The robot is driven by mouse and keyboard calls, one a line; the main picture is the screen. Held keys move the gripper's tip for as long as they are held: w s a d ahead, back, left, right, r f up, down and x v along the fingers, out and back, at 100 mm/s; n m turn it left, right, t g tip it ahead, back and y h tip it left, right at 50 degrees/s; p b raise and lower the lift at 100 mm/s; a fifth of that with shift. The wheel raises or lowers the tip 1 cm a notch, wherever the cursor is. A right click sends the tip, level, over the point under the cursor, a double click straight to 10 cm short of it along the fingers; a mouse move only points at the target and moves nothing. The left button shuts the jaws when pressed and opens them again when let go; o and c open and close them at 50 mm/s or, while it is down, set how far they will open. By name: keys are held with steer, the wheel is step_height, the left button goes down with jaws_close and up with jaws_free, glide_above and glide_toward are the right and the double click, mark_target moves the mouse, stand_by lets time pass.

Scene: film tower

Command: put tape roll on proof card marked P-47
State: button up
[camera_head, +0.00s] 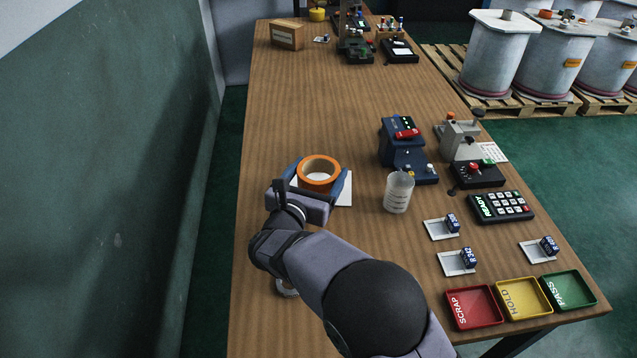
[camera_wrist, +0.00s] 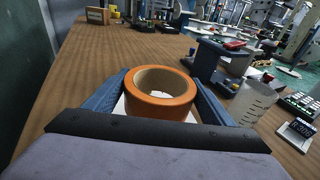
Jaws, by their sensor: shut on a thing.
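An orange tape roll (camera_head: 319,172) sits between the two blue fingers of my gripper (camera_head: 320,180), which is shut on it. The roll's hole faces up. A white card (camera_head: 344,192) lies under or just below the roll on the table; its marking is hidden, and I cannot tell whether the roll touches it. In the wrist view the tape roll (camera_wrist: 161,92) fills the space between the fingers, with white showing through its hole.
A clear beaker (camera_head: 398,192) stands right of my gripper. Behind it are a blue device (camera_head: 404,155) and a grey machine (camera_head: 460,139). A keypad (camera_head: 502,206) and red, yellow and green trays (camera_head: 474,307) are at the right. The table's left and far middle are clear.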

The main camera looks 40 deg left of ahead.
steer(key=shift+f, duration=1.8)
steer(key=shift+f, duration=0.15)
steer(key=o, duration=1.1)
steer(key=shift+r, duration=0.2)
steer(key=shift+s+d, duration=0.1)
steer(key=shift+s, duration=0.35)
steer(key=v, duration=1.1)
steer(key=shift+d+b, duration=0.1)
steer(key=shift+b, duration=0.2)
